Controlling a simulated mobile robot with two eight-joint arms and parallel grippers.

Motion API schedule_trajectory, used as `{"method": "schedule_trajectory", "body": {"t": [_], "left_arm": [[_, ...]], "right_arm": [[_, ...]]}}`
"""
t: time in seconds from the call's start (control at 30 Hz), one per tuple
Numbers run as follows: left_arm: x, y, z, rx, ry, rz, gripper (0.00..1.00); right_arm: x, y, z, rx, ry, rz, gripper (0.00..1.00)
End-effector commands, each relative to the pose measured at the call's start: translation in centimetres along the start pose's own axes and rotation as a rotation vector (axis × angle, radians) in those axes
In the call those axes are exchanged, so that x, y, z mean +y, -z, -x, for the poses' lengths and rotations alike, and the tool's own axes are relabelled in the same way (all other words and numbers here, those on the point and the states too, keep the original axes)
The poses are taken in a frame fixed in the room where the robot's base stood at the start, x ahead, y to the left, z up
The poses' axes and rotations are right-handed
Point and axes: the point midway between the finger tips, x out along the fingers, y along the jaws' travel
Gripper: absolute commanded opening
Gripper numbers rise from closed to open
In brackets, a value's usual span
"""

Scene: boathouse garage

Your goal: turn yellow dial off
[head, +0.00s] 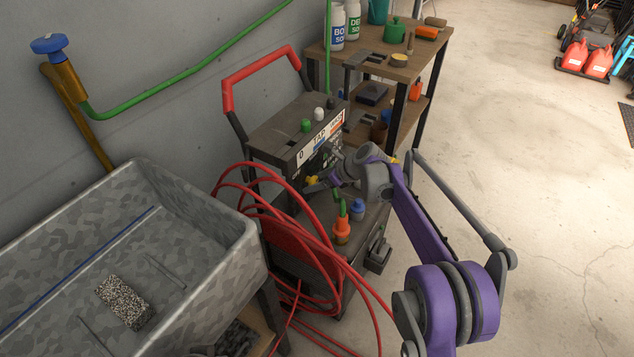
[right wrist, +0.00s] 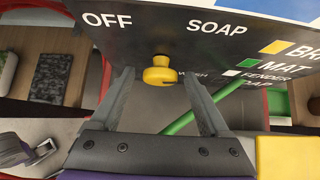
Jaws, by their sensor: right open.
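The yellow dial (right wrist: 160,72) sticks out of the dark panel of the pressure washer (right wrist: 240,45), with the words OFF and SOAP above it. A dark mark on it seems to face lower right. My right gripper (right wrist: 160,95) is open, one finger on each side of the dial, with gaps showing; I cannot make out contact. In the head view, the right gripper (head: 320,183) is at the front of the washer (head: 290,135), and a small yellow part, likely the dial (head: 312,181), shows beside it. My left gripper is not in view.
A red hose (head: 275,215) loops left of and below the right gripper. Orange (head: 341,230) and blue (head: 357,210) capped items stand just below it. A stone-grey basin (head: 190,265) is at left, a shelf (head: 390,62) with bottles behind.

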Motion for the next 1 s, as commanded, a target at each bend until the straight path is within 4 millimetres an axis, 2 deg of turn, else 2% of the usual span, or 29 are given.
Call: {"method": "schedule_trajectory", "body": {"t": [0.2, 0.23, 0.6, 0.67, 1.0], "left_arm": [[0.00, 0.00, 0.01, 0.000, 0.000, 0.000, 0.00], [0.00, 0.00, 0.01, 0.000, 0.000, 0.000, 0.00], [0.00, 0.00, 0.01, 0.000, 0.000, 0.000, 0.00], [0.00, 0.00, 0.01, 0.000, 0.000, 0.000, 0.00], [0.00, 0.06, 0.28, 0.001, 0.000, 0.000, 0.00]], "right_arm": [[0.00, -0.02, -0.01, 0.000, 0.000, 0.000, 0.79], [0.00, -0.02, -0.01, 0.000, 0.000, 0.000, 0.76], [-0.01, 0.00, 0.02, 0.000, 0.000, 0.001, 0.09], [-0.01, 0.00, 0.02, 0.000, 0.000, 0.001, 0.00], [0.15, -0.03, 0.07, 0.001, 0.039, 0.041, 0.00]]}}
